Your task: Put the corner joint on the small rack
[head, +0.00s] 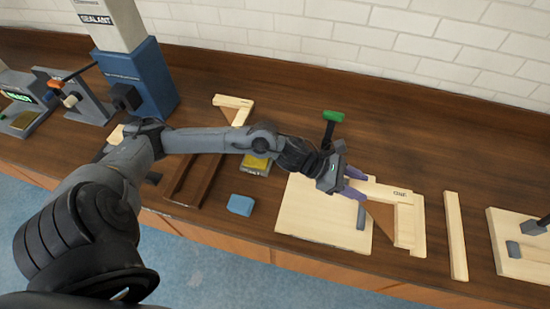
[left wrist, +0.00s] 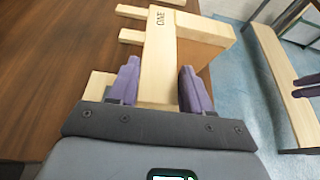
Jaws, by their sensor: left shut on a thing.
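The corner joint (head: 404,225) is an L of pale wood marked ONE with a brown triangular gusset in its inner angle. My left gripper (head: 356,183) is shut on one leg of it, over the right part of a pale board. In the left wrist view my left gripper (left wrist: 160,88) has a purple finger on either side of the joint (left wrist: 161,55). I cannot tell how high it is held. A pale wooden rail on dark legs (left wrist: 272,75) over the blue floor may be the small rack. Purple fingers (left wrist: 305,86), likely my right gripper, show beyond it.
The pale board (head: 305,205) lies under my left gripper. A blue block (head: 240,205), a green-headed tool (head: 333,117) and a brown tray (head: 188,182) are nearby.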

